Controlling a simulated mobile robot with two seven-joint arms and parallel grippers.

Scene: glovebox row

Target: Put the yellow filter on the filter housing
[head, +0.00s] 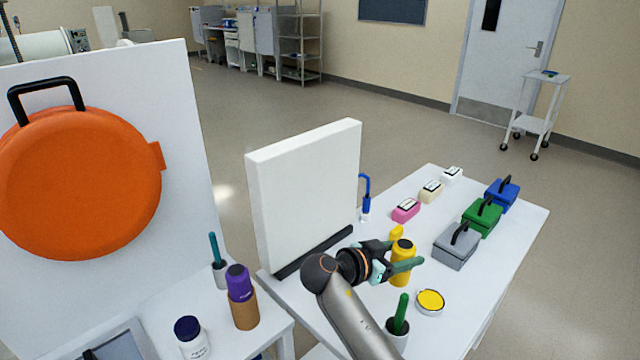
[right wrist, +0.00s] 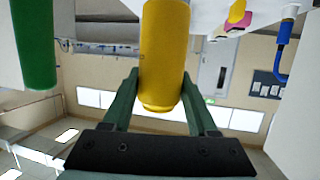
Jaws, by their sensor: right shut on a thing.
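The yellow filter (head: 402,266) is an upright yellow cylinder with a dark mark on top, over the right-hand table. My right gripper (head: 404,264) is shut on it from the side. In the right wrist view the yellow filter (right wrist: 164,55) stands between the two green fingers (right wrist: 164,100). I cannot tell whether its base touches the table. No part is clearly the filter housing; a brown cylinder (head: 243,311) at the left-hand table's edge, with a purple cylinder (head: 239,283) on it, may be it. My left gripper is not in view.
Grey (head: 456,246), green (head: 482,216) and blue (head: 502,194) cases line the right. A white panel (head: 305,200) stands behind my arm. A gap separates the tables.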

